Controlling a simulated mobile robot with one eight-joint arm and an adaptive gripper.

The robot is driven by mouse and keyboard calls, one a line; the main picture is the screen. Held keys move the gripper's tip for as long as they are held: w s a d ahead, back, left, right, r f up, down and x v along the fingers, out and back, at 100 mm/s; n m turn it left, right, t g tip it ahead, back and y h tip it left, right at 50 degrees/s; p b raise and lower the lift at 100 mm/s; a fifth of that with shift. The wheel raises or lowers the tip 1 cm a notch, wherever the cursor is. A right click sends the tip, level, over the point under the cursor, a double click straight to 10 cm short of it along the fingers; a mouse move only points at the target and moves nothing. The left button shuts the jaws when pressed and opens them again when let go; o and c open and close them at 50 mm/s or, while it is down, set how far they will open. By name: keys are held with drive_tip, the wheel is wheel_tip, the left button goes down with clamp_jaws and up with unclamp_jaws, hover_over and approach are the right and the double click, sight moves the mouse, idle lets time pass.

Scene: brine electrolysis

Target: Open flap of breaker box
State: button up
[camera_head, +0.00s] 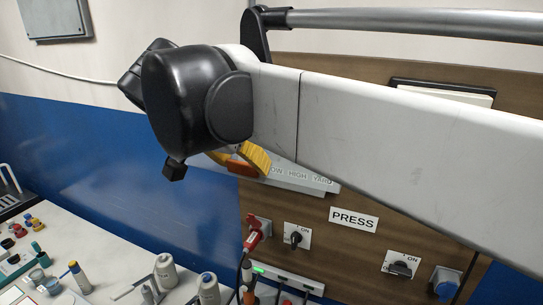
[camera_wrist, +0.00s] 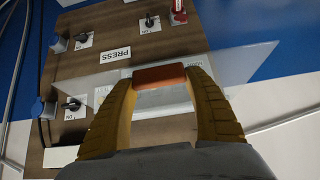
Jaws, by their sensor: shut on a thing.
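My gripper (camera_wrist: 159,80) has yellow ribbed fingers. In the wrist view they are closed on an orange-red block, the handle (camera_wrist: 158,75), at the edge of a pale see-through sheet that looks like the flap (camera_wrist: 240,65). A pale box part, likely the breaker box (camera_wrist: 163,101), shows between the fingers. In the head view my gripper (camera_head: 242,160) is partly hidden behind my wrist. My arm hides most of the box, so the flap's angle is hard to tell.
The brown board (camera_head: 310,215) carries a PRESS label (camera_head: 353,218), a red plug (camera_head: 253,240), black rotary switches (camera_head: 296,237) and a blue socket (camera_head: 445,283) below the box. A white table (camera_head: 110,250) with small bottles and parts stands at the lower left.

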drive_tip(key=shift+w+r, duration=0.1)
drive_tip(key=shift+r, duration=0.75)
drive_tip(key=o, duration=1.4)
drive_tip(key=shift+w+d, duration=0.1)
drive_tip(key=v, duration=1.2)
drive_tip(key=shift+f, duration=0.1)
